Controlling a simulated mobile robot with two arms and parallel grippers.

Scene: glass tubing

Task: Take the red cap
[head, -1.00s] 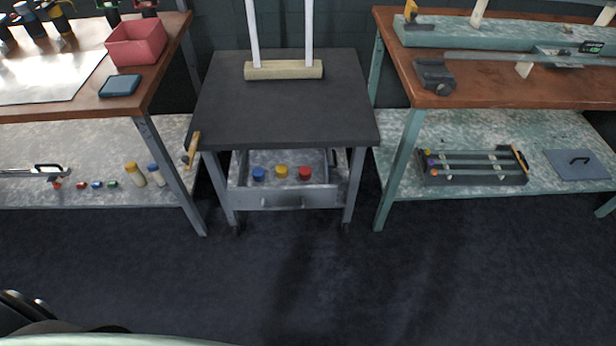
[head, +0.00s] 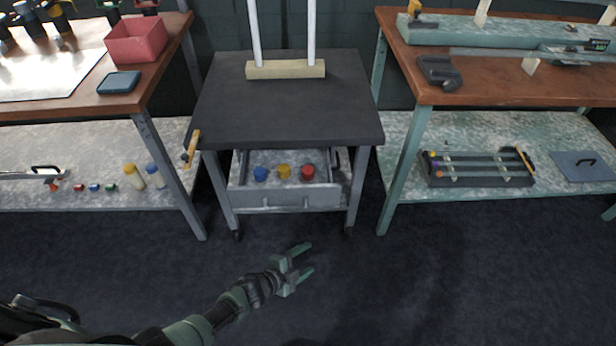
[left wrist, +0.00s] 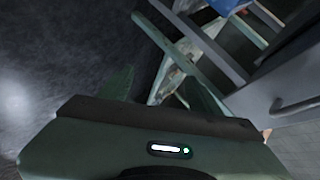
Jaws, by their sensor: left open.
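The red cap (head: 308,171) sits in an open grey drawer (head: 284,197) under the dark-topped cart, at the right of a row with a yellow cap (head: 284,171) and a blue cap (head: 261,173). My left gripper (head: 306,261) is open and empty, out over the dark floor in front of the drawer and apart from it. The left wrist view shows a finger (left wrist: 118,84), the drawer front with its handle (left wrist: 296,104) at the right edge, and no red cap. My right gripper is not in view.
The cart top (head: 290,110) overhangs the drawer. Cart legs (head: 357,190) stand on both sides. A left bench (head: 150,85) and a right bench (head: 390,185) flank the cart. The floor (head: 400,290) in front is clear.

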